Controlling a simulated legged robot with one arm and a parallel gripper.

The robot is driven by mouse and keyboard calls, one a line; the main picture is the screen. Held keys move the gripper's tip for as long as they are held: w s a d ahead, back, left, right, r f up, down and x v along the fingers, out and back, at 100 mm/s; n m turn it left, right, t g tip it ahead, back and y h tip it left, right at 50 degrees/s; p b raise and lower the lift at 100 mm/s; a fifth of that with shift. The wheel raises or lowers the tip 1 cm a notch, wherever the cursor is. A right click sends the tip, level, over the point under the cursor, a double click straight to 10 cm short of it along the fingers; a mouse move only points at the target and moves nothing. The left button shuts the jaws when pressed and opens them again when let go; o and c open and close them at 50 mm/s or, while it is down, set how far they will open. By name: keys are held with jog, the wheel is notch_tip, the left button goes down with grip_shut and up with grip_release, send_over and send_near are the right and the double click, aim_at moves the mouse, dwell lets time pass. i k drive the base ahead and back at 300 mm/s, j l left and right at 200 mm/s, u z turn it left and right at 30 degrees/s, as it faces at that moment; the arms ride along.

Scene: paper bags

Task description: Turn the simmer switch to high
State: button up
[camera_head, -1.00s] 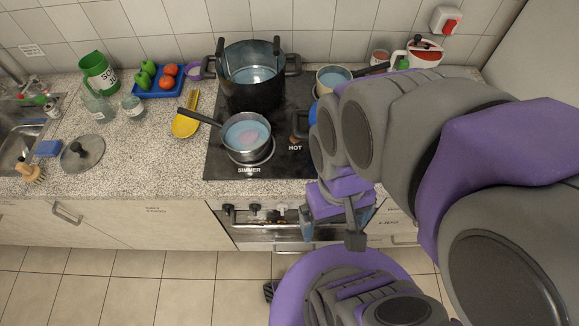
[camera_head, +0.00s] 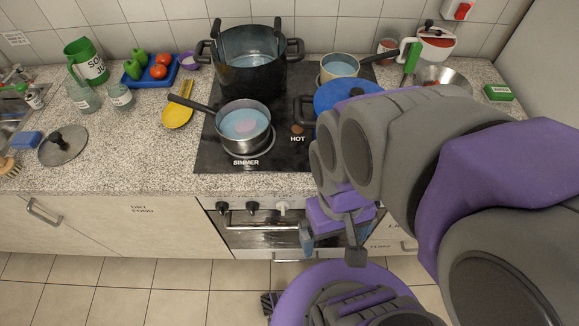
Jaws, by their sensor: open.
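The stove's front panel has a row of knobs under the counter edge. A dark knob (camera_head: 222,208) is at the left, another dark knob (camera_head: 253,207) is beside it, and a pale knob (camera_head: 283,207) is further right. Which of them is the simmer switch cannot be told, as their labels are too small to read. My gripper (camera_head: 330,246) is open and empty in front of the panel, to the right of the knobs. My arm hides the right part of the stove.
A large dark pot (camera_head: 250,80) stands behind the saucepan. An oven handle (camera_head: 268,229) runs below the knobs. The floor (camera_head: 130,290) in front is clear.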

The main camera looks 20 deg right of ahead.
aim_at(222, 206)
jog(key=k+u, duration=0.15)
jog(key=u, duration=0.25)
jog(key=k+j+u, duration=0.15)
jog(key=u, duration=0.25)
jog(key=k+j+u, duration=0.15)
jog(key=u, duration=0.3)
